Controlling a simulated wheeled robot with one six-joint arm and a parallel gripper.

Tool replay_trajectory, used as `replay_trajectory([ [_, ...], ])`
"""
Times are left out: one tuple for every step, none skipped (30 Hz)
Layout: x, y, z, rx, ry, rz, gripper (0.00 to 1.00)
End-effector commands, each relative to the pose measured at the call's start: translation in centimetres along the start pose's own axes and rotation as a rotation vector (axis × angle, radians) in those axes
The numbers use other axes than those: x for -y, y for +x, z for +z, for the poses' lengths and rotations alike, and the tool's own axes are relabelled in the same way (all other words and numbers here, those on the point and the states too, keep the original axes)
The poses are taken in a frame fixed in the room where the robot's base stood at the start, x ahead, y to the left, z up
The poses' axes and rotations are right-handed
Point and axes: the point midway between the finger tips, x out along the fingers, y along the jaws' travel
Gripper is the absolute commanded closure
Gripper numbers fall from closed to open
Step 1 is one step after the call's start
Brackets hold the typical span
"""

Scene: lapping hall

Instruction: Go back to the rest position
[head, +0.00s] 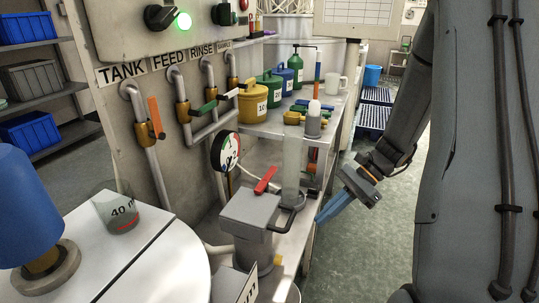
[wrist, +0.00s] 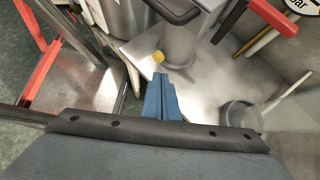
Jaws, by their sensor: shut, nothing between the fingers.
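My gripper (head: 335,207) has blue fingers pressed together and empty. In the head view it hangs at the front edge of the bench, to the right of a grey valve block (head: 250,212) with a red lever (head: 265,180). In the wrist view my gripper (wrist: 160,100) points towards a grey cylindrical body (wrist: 178,45) standing on a metal shelf. A gap shows between the fingertips and that body in the wrist view. My arm comes down from the upper right of the head view. No rest position is marked in either view.
A round pressure gauge (head: 225,151), yellow can (head: 253,102), green can (head: 270,88) and white mug (head: 336,84) are along the bench. A beaker (head: 117,212) stands on the white table at left. Blue pallets (head: 373,117) lie on the floor behind. The green floor (head: 375,250) near my arm is clear.

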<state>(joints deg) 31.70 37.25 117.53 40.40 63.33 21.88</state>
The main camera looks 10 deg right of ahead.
Motion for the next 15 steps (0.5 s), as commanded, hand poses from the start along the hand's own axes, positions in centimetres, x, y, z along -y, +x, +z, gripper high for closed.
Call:
replay_trajectory([
  [-0.1, 0.0, 0.2, -0.005, -0.008, 0.004, 1.0],
  [-0.2, 0.0, 0.4, -0.012, -0.018, 0.01, 1.0],
  [-0.5, 0.1, 0.9, -0.026, -0.04, 0.023, 1.0],
  [-0.7, 0.1, 1.4, -0.041, -0.063, 0.037, 1.0],
  [-1.1, 0.1, 2.0, -0.061, -0.094, 0.054, 1.0],
  [-1.7, 0.2, 2.9, -0.092, -0.143, 0.082, 1.0],
  [-2.2, 0.2, 3.7, -0.119, -0.189, 0.106, 1.0],
  [-2.8, 0.2, 4.5, -0.149, -0.24, 0.133, 1.0],
  [-3.6, 0.2, 5.6, -0.191, -0.314, 0.171, 1.0],
  [-4.3, 0.2, 6.4, -0.224, -0.374, 0.201, 1.0],
  [-4.9, 0.1, 7.2, -0.256, -0.435, 0.23, 1.0],
  [-5.8, 0.0, 8.2, -0.298, -0.518, 0.269, 1.0],
  [-6.3, -0.1, 8.8, -0.328, -0.58, 0.296, 1.0],
  [-6.9, -0.2, 9.5, -0.357, -0.644, 0.324, 1.0],
  [-7.7, -0.4, 10.4, -0.396, -0.729, 0.36, 1.0],
])
